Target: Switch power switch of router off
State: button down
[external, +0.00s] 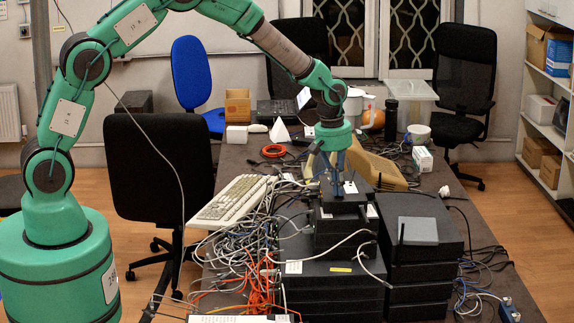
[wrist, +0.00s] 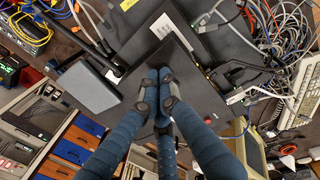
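My gripper (external: 336,190) points down over a small black box (external: 341,222) on top of a stack of dark equipment. In the wrist view, my gripper (wrist: 160,85) has its fingertips together, with nothing visible between them. The black box (wrist: 155,45) lies below the fingertips; whether they touch it is unclear. A flat grey box with a thin antenna (external: 418,231) sits on the neighbouring black stack; the grey box (wrist: 88,86) is left of the fingers in the wrist view.
Tangled cables (external: 240,240) and a beige keyboard (external: 232,200) lie left of the stack. White cables (external: 325,258) hang across its front. A beige device (external: 376,168) stands close behind my gripper.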

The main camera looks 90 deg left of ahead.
jog(key=shift+r, duration=0.15)
jog(key=shift+r, duration=0.5)
notch_tip(320, 180, up, 13)
jog(key=s, duration=0.1)
jog(key=shift+s, duration=0.35)
jog(key=shift+w+f+b, duration=0.2)
jog(key=shift+b, duration=0.1)
jog(key=shift+w+a+r+b, duration=0.2)
jog(key=shift+w+b, duration=0.3)
jog(key=shift+b, duration=0.55)
